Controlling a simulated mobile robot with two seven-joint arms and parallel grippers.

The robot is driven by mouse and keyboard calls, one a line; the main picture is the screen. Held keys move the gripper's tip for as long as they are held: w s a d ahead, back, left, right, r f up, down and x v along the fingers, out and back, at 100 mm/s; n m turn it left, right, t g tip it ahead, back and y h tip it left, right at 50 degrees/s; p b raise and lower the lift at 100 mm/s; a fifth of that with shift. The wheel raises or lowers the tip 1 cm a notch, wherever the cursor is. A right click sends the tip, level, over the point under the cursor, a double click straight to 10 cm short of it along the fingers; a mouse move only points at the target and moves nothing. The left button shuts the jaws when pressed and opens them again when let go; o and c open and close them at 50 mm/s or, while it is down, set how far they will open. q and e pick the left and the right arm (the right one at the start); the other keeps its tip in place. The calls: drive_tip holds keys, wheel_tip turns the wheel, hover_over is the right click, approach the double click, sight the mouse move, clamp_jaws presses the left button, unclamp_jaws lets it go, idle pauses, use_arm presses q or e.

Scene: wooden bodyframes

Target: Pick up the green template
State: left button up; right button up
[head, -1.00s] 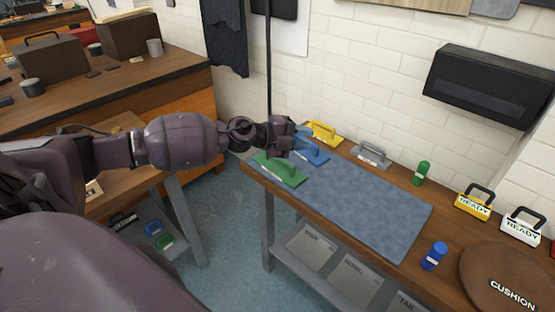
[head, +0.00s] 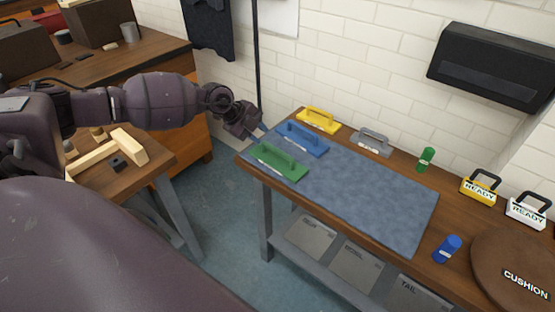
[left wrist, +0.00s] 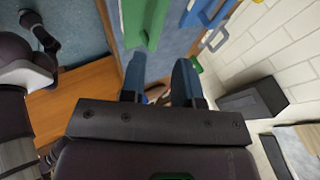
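The green template (head: 278,162), a flat plate with a raised handle, lies at the left end of the blue-grey mat (head: 350,195) on the bench. It also shows in the left wrist view (left wrist: 152,28), at the top, beyond the fingertips. My left gripper (head: 261,132) is just off the bench's left end, behind and left of the template and apart from it. In the left wrist view its two blue fingers (left wrist: 160,66) are spread with nothing between them. My right gripper is in neither current view.
A blue template (head: 303,138) lies just behind the green one, with a yellow template (head: 318,120) and a grey one (head: 372,142) farther back. Green (head: 426,159) and blue (head: 447,249) bottles and a round cushion (head: 515,265) are to the right. The mat's middle is clear.

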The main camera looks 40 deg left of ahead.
sight(276, 149)
use_arm(q)
drive_tip(key=x, duration=0.4)
drive_tip(key=shift+w+f, duration=0.15)
drive_tip(key=shift+f, duration=0.15)
drive_tip(key=shift+w+d+f+b, duration=0.25)
drive_tip(key=shift+f+b, duration=0.1)
drive_tip(key=shift+f, duration=0.15)
drive_tip(key=b+x, duration=0.1)
drive_tip(key=x, duration=0.3)
drive_tip(key=shift+d+f, duration=0.1)
drive_tip(key=shift+f, duration=0.1)
use_arm(e)
drive_tip(key=shift+a+f, duration=0.15)
drive_tip(key=shift+f, duration=0.4)
drive_tip(key=shift+a+f, duration=0.15)
drive_tip(key=shift+f, duration=0.35)
use_arm(q)
drive_tip(key=c, duration=0.5)
clamp_jaws()
use_arm(e)
drive_tip(key=shift+s, duration=0.1)
use_arm(q)
drive_tip(key=shift+r, duration=0.15)
use_arm(e)
drive_tip(key=shift+s, duration=0.1)
